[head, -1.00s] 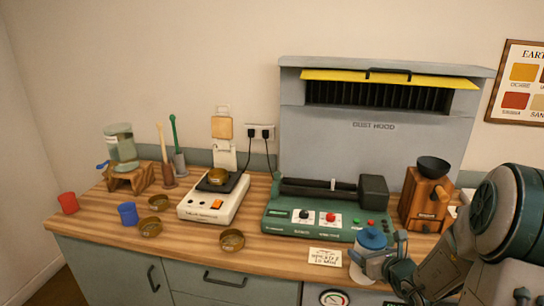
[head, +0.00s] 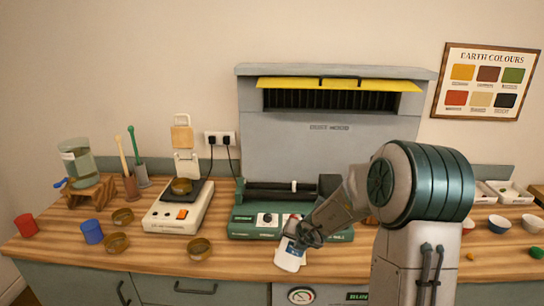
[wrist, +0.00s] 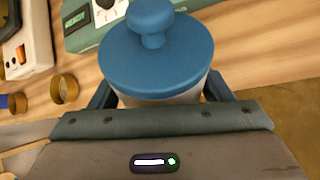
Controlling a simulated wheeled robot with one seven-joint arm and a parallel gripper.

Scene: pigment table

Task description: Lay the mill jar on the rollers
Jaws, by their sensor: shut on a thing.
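The mill jar is white with a blue knobbed lid. Its white body (head: 289,261) shows in the head view, held at the bench's front edge, in front of the green roller machine (head: 243,228). My gripper (head: 302,238) is shut on it. In the wrist view the blue lid (wrist: 155,58) faces the camera, between the dark fingers of my gripper (wrist: 160,97). The dark rollers (head: 262,191) lie along the machine's back, behind and above the jar in the picture, apart from it. My arm hides the machine's right part.
A dust hood (head: 330,145) rises behind the machine. White bowls (head: 499,224) sit at the right.

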